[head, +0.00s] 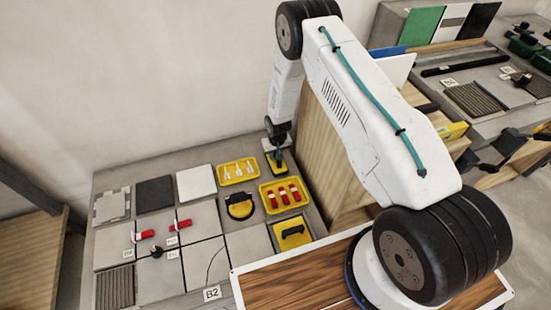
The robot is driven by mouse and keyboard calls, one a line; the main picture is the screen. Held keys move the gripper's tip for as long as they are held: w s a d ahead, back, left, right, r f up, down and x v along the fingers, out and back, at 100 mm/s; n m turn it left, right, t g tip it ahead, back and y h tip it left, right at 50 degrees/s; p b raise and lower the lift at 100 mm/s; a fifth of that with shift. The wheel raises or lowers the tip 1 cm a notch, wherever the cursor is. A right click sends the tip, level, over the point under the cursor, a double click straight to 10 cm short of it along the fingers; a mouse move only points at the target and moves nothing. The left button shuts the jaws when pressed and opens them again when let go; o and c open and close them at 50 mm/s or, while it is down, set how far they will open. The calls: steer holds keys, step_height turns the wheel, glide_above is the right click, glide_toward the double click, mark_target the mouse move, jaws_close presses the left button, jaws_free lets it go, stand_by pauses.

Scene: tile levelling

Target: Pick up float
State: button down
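A yellow rectangular tool with a black handle (292,234), which looks like a float, lies flat at the right front of the grey tiled work surface. My gripper (276,152) is at the far right of that surface, well behind this tool. Right below my gripper is another yellow and dark piece (277,168), partly hidden by it. I cannot tell what this piece is, or whether my gripper touches it. The fingers are too small and dark to show whether they are open or shut.
A yellow tray with white pieces (238,171), a yellow tray with red pieces (283,195) and a rounded yellow-black tool (240,206) lie nearby. Red-and-white tools (182,225) lie on the left tiles. A tall wooden panel (325,145) stands close right of my gripper.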

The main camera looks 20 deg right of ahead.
steer(key=shift+r, duration=0.9)
steer(key=shift+s+d+r, duration=0.1)
steer(key=shift+s+r, duration=0.1)
steer(key=shift+r, duration=0.3)
steer(key=shift+s+r, duration=0.15)
steer(key=shift+r, duration=0.3)
steer(key=s+d+r, duration=0.1)
steer(key=s+d, duration=0.3)
steer(key=s, duration=1.1)
steer(key=w+r, duration=0.3)
steer(key=r, duration=0.9)
steer(key=w+a+r, duration=0.1)
steer(key=w+r, duration=0.3)
steer(key=r, duration=0.7)
steer(key=shift+r, duration=0.35)
steer(key=shift+a+f, duration=0.1)
